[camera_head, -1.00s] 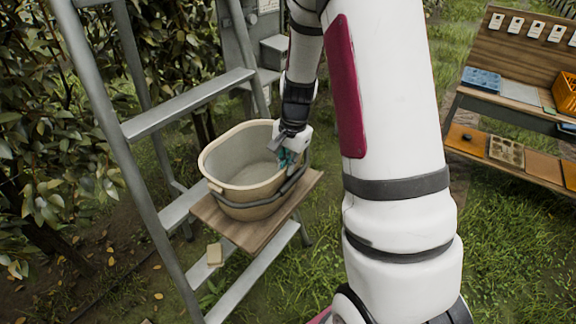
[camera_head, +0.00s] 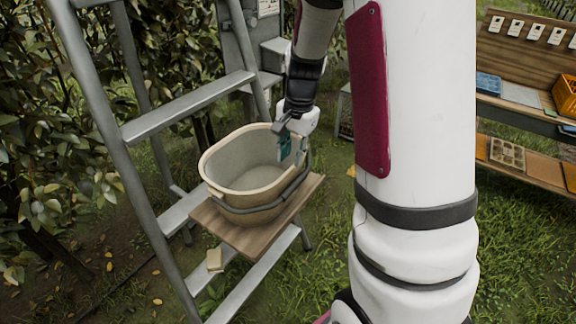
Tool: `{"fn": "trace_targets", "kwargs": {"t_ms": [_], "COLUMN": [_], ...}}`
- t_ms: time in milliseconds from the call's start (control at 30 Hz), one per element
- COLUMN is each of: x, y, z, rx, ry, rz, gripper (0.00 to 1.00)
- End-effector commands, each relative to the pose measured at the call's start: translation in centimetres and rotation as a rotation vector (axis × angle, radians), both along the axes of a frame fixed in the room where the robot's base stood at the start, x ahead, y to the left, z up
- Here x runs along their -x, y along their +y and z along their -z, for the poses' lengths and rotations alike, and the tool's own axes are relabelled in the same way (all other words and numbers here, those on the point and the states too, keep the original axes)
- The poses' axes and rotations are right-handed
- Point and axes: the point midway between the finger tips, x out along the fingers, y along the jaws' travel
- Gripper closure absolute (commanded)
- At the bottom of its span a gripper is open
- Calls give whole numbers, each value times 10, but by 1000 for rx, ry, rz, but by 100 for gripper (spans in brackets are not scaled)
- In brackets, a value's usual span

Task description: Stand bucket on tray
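The cream bucket (camera_head: 240,172) stands upright and empty on the wooden tray (camera_head: 240,238), a brown board on the ladder. Its dark handle (camera_head: 262,206) lies folded down around the outside. My gripper (camera_head: 292,152) is at the bucket's far right rim, with its teal-padded fingers pointing down. The fingers look spread apart, with nothing lifted between them. Whether a finger touches the rim cannot be told. The bucket's far right corner is partly hidden by the gripper.
The grey stepladder (camera_head: 120,120) rises at the left beside leafy trees. A small pale block (camera_head: 214,259) lies on a lower step. A wooden bench (camera_head: 522,88) with an orange crate (camera_head: 566,96) stands at the right. Grass between is open.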

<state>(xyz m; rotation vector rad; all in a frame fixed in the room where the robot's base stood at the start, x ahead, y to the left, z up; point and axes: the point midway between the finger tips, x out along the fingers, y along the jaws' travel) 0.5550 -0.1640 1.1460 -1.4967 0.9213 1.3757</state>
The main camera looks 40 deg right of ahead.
Motion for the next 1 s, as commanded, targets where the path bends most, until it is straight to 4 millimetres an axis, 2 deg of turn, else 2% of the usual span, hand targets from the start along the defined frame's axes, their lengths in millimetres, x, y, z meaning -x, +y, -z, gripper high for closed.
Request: {"fn": "trace_targets", "kwargs": {"t_ms": [33, 200, 433, 533, 667, 767, 1000], "x": [-2, 3, 6, 11, 25, 45, 105], "y": [-1, -2, -1, 8, 37, 66, 124], "z": [-11, -40, -61, -72, -101, -126, -165], "rx": [2, 1, 0, 5, 28, 63, 188], "ry": [-7, -5, -3, -20, -76, -131, -253], "rz": [0, 0, -5, -49, -196, -357, -749], "gripper": [75, 75, 75, 75, 75, 75, 75]}}
